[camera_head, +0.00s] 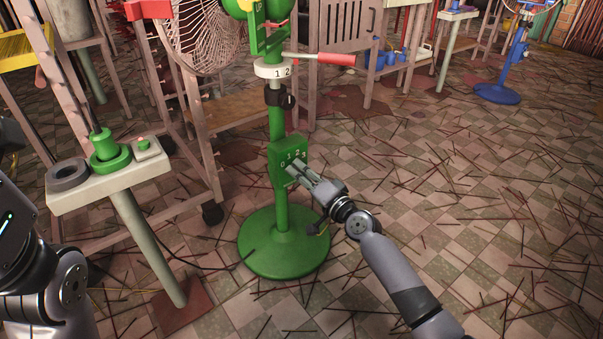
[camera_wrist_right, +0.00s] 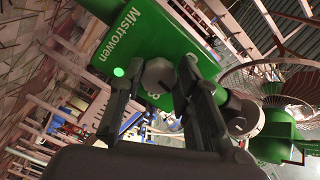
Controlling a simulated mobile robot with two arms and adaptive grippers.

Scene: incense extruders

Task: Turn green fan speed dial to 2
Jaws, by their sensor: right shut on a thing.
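The green fan (camera_head: 277,213) stands upright on a round green base, with a green control box (camera_head: 276,155) on its pole. The box face carries white numbers 0 to 3; in the right wrist view the box (camera_wrist_right: 120,42) shows the word "Mistrowen" and a small lit green spot. The grey dial (camera_wrist_right: 158,75) sits between the fingers of my right gripper (camera_head: 292,169), which is shut on it. My fingers hide the dial in the head view, and I cannot tell which number it points to. My left gripper is not in view; only part of that arm shows.
A blue fan (camera_head: 497,93) stands far right. Incense sticks litter the tiled floor, which is otherwise open at right.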

